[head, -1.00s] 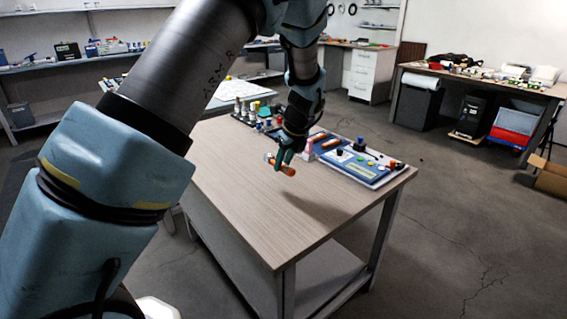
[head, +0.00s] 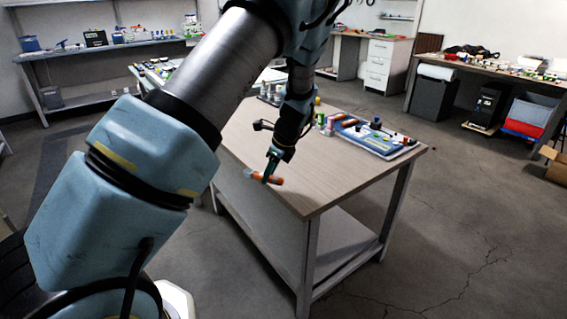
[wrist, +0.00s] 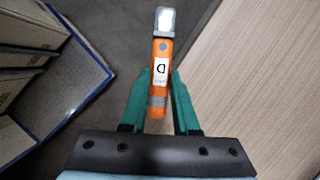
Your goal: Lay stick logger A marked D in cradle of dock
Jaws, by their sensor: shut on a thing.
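My gripper (head: 271,167) is shut on an orange stick logger (head: 275,179). In the wrist view the logger (wrist: 160,62) sits between the green fingertips (wrist: 160,90), with a white label marked D and a clear or pale cap at its far end. It is held in the air close to the table's left edge, beyond that edge in the wrist view. The dock (head: 377,138), a blue and white board with several small parts on it, lies at the table's far right. Its cradle is too small to make out in the head view.
The wooden table (head: 292,168) is bare in its middle and front. Several small bottles and parts (head: 322,115) stand along its back edge beside the dock. In the wrist view, floor and shelf-like boxes (wrist: 22,70) lie to the left.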

